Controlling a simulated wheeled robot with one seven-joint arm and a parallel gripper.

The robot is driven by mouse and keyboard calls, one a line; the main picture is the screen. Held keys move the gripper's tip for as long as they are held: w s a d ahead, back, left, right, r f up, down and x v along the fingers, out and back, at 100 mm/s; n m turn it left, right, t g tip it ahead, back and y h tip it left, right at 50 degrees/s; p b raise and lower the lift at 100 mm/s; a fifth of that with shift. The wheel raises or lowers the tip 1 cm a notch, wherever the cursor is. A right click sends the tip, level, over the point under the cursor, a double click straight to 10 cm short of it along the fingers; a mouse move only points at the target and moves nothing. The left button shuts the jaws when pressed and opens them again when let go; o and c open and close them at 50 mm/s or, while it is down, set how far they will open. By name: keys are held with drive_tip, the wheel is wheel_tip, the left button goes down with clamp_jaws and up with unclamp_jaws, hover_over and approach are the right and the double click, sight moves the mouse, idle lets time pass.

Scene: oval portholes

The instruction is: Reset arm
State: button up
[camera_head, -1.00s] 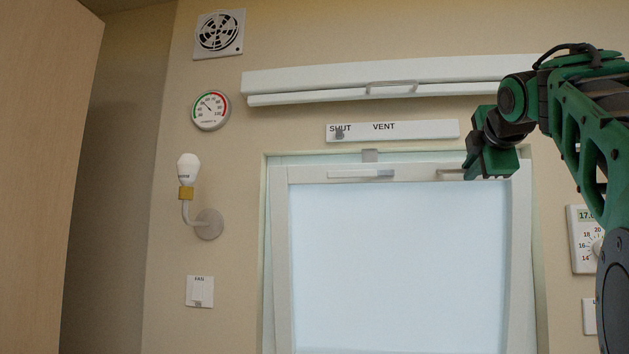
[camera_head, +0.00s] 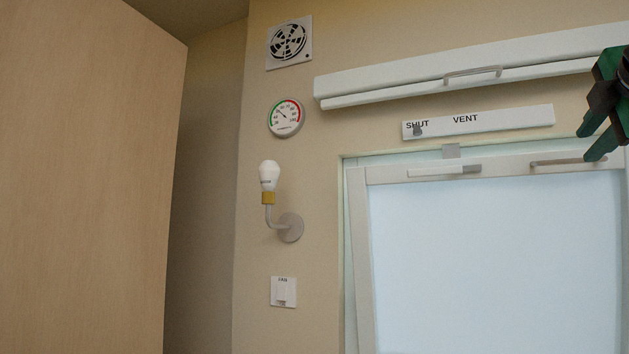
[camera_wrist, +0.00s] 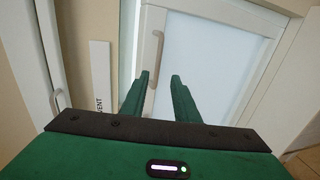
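My gripper (camera_head: 587,146) is at the right edge of the camera_head view, with two green fingers apart and empty. It is close to the bar handle (camera_head: 560,161) on the top rail of the window sash (camera_head: 420,180). In the wrist view the fingers (camera_wrist: 160,75) stand apart with nothing between the tips, and the sash handle (camera_wrist: 156,55) shows beyond them. I cannot tell the exact distance to it. Most of my arm is outside the head view.
Above the window are the vent strip (camera_head: 500,120), its slider (camera_head: 417,131) at SHUT, and a long white housing with a handle (camera_head: 473,73). A wall lamp (camera_head: 269,177), gauge (camera_head: 286,117) and fan switch (camera_head: 283,291) are left. A tall wooden panel (camera_head: 80,180) fills the far left.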

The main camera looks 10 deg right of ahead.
drive_tip(key=shift+v, duration=0.85)
drive_tip(key=shift+f, duration=0.1)
drive_tip(key=w+a+f+m+g+y, duration=0.1)
drive_tip(key=w+f+m+g+y, duration=0.15)
drive_tip(key=f, duration=0.85)
drive_tip(key=w+f+m+g+y, duration=0.15)
drive_tip(key=f+m, duration=0.25)
drive_tip(key=f, duration=0.7)
drive_tip(key=w+a+f+m+g+y, duration=0.1)
drive_tip(key=w+f+m+y, duration=0.15)
drive_tip(key=f, duration=0.95)
drive_tip(key=s+a+f+m+g+y, duration=0.1)
drive_tip(key=s+a+f, duration=0.3)
drive_tip(key=f, duration=0.5)
drive_tip(key=s+a+f+m+g+y, duration=0.1)
drive_tip(key=s+a+f+m+g, duration=0.3)
drive_tip(key=f, duration=0.5)
drive_tip(key=s+a+f+m+g+y, duration=0.1)
drive_tip(key=s+a+f+m+g, duration=0.1)
drive_tip(key=f, duration=0.7)
drive_tip(key=s+a+m, duration=0.1)
drive_tip(key=s+a, duration=0.1)
drive_tip(key=shift+s+a+g, duration=0.2)
drive_tip(key=shift+s+g, duration=0.15)
drive_tip(key=shift+g, duration=0.05)
drive_tip(key=shift+f, duration=0.1)
